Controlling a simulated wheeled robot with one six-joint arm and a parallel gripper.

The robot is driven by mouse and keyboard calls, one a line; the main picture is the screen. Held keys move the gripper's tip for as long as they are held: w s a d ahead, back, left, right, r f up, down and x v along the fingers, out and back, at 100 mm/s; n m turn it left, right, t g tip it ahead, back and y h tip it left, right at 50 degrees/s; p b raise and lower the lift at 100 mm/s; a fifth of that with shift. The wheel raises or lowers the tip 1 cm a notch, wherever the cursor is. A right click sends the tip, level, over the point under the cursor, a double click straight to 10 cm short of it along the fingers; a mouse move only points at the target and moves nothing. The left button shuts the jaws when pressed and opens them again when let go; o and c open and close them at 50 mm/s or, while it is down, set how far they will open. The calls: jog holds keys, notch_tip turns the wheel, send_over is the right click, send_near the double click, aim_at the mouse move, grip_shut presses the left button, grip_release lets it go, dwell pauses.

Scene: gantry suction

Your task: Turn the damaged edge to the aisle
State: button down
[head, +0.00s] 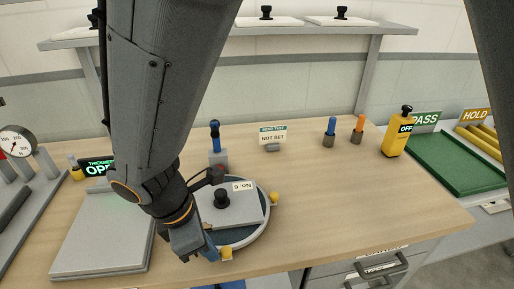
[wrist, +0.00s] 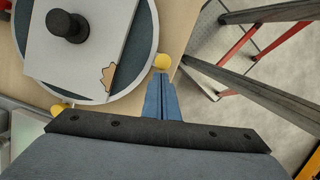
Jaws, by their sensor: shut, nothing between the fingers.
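A grey plate (head: 243,207) marked "No. 6", with a black knob, lies on a round turntable (head: 258,230). In the wrist view the plate (wrist: 95,50) has a brown, jagged damaged spot (wrist: 107,76) near its lower right edge. Yellow pegs stand on the turntable's rim: one at the right (head: 274,198) and one at the front (head: 226,253). My gripper (head: 211,254) is shut and empty, low at the turntable's front left, beside the front peg. In the wrist view the blue fingertips (wrist: 160,82) are right by a yellow peg (wrist: 162,62); I cannot tell if they touch.
A grey slab (head: 105,240) lies left of the turntable. A blue-topped post (head: 215,145) stands behind it, near a "NOT SET" sign (head: 272,136). A yellow "OFF" device (head: 397,135) and green PASS tray (head: 455,160) are at right. The bench right of the turntable is clear.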

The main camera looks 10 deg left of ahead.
jog(key=shift+s+a+p, duration=0.3)
jog(key=shift+a, duration=0.15)
jog(key=s+a, duration=0.2)
jog(key=shift+a+r+p, duration=0.35)
jog(key=shift+a+p, duration=0.05)
jog(key=b+v, duration=0.2)
jog(key=v, duration=0.7)
jog(key=w+d+f+m+g+y, duration=0.1)
jog(key=w+d+f+m, duration=0.1)
jog(key=w+d+m, duration=0.65)
jog(key=w+d+f+m, duration=0.1)
jog(key=w+d+m, duration=0.4)
jog(key=d, duration=0.6)
jog(key=d+f+m, duration=0.1)
jog(key=d+m, duration=0.4)
jog(key=d, duration=0.6)
jog(key=w+d+f+m+y, duration=0.1)
jog(key=d+f+m, duration=0.1)
jog(key=d+m, duration=0.4)
jog(key=d, duration=0.5)
jog(key=shift+w, duration=0.25)
